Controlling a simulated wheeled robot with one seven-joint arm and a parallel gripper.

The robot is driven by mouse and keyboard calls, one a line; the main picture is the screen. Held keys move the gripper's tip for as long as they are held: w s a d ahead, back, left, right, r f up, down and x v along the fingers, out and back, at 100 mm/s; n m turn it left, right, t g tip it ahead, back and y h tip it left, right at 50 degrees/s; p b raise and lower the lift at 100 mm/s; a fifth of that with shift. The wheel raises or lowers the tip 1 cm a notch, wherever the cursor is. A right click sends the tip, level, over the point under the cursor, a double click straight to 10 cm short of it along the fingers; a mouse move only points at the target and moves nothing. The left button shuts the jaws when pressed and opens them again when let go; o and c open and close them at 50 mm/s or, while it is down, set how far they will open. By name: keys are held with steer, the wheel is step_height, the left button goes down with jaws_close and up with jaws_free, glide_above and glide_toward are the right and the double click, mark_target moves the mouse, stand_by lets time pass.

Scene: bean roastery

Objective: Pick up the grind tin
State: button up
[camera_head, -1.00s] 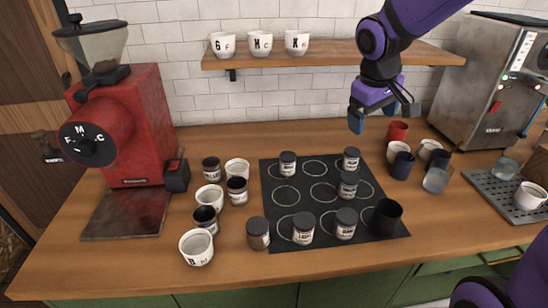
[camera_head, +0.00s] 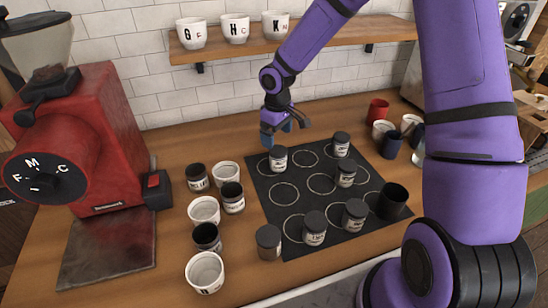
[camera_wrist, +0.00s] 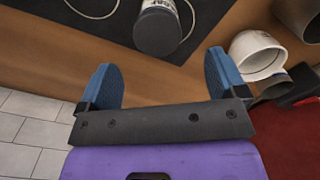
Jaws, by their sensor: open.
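Several small grey-lidded tins with pale labels stand on the black mat with ringed spots. Their labels are too small to tell which is the grind tin. The tin at the mat's back left (camera_head: 278,158) is nearest my gripper (camera_head: 283,136). It also shows in the wrist view (camera_wrist: 157,32), just beyond the fingers, with part of its label in sight. My gripper is open and empty in the wrist view (camera_wrist: 162,78), its blue fingers apart and not touching the tin. Other tins stand at the back right (camera_head: 341,143), middle right (camera_head: 345,174) and front (camera_head: 314,228).
The black mat (camera_head: 285,196) has several bare rings. White cups (camera_head: 204,211) and dark tins stand left of it, beside the red grinder (camera_head: 85,140). A dark cup (camera_head: 392,201) is at the mat's right. A shelf (camera_head: 220,48) with white cups hangs behind.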

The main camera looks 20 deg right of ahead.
mark_target(278, 150)
step_height(278, 150, down, 9)
steer(key=shift+d+f, duration=0.15)
stand_by(0.4)
steer(key=c, duration=1.1)
